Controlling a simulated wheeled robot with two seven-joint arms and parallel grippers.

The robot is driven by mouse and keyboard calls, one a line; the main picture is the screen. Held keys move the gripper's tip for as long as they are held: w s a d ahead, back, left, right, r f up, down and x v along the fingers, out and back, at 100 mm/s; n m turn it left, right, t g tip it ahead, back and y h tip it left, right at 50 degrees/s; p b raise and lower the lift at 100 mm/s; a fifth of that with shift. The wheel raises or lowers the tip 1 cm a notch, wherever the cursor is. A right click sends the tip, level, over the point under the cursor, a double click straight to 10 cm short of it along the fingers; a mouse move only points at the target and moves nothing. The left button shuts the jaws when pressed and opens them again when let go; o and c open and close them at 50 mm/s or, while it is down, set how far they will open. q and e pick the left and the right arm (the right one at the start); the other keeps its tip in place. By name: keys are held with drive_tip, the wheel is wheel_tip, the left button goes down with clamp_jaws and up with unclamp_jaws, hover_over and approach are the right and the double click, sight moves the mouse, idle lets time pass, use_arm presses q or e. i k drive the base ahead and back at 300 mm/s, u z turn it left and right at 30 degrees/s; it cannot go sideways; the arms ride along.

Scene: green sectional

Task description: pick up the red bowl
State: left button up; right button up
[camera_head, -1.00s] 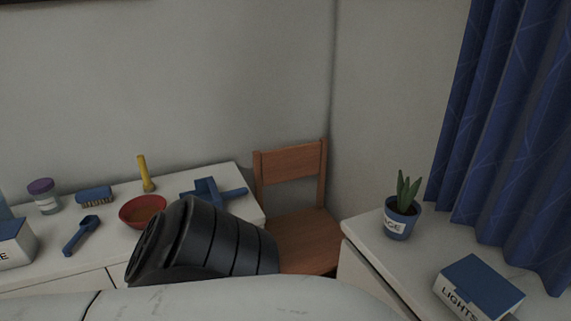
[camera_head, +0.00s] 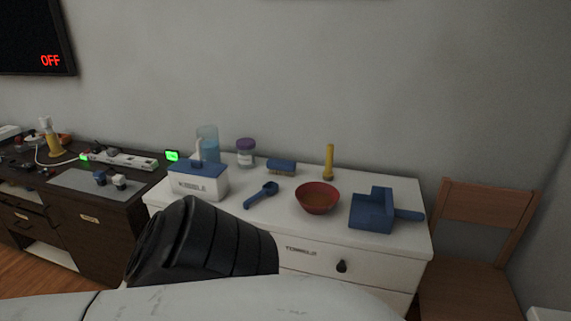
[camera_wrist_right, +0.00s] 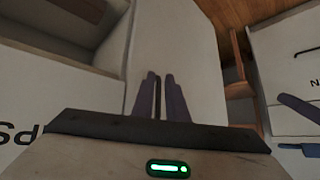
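The red bowl (camera_head: 317,198) stands upright on the white cabinet top in the head view, between a blue scoop and a blue dustpan. Its inside looks brownish and empty. It is clear of any gripper. My right gripper (camera_wrist_right: 160,78) shows in the right wrist view with its two dark purple fingers close together and nothing visible held between them. The bowl does not show in that view. My left gripper is not in view.
The white cabinet (camera_head: 411,245) also carries a kibble box (camera_head: 199,184), blue scoop (camera_head: 262,194), brush (camera_head: 281,167), purple-lidded jar (camera_head: 245,153), yellow object (camera_head: 329,162) and dustpan (camera_head: 373,211). A wooden chair (camera_head: 487,212) stands right; a dark desk (camera_head: 92,238) stands left.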

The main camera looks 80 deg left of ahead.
sight(316, 198)
drive_tip(key=u, duration=2.35)
